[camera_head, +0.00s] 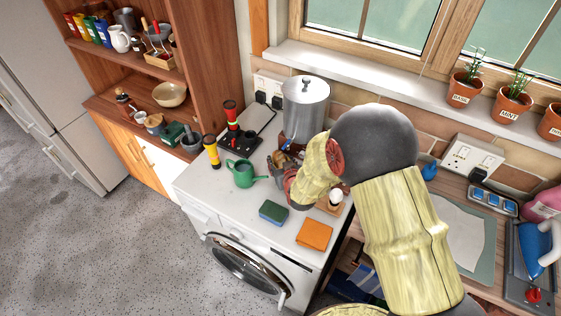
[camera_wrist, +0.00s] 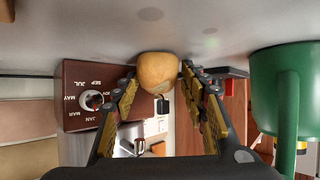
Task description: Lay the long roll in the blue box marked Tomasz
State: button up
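A tan, rounded roll (camera_wrist: 158,72) is seen end-on in the wrist view, which looks upside down; its length is hidden. It appears to rest on the white washing machine top (camera_head: 245,205). My gripper (camera_wrist: 160,84) is open, with one finger on each side of the roll and the tips close to its sides. Dark blue box-like shapes (camera_head: 345,290) show under the wooden worktop; no name is readable.
A green watering can (camera_head: 243,173) is close beside the gripper. A brown box with month names (camera_wrist: 85,92) is on the other side. A metal canister (camera_head: 305,105) stands behind. Green (camera_head: 273,211) and orange (camera_head: 314,234) blocks lie in front.

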jog(key=shift+o, duration=0.9)
jog(key=shift+r, duration=0.15)
jog(key=p+v, duration=0.2)
jog(key=v, duration=1)
jog(key=shift+r+p, duration=0.15)
jog(key=shift+p, duration=0.15)
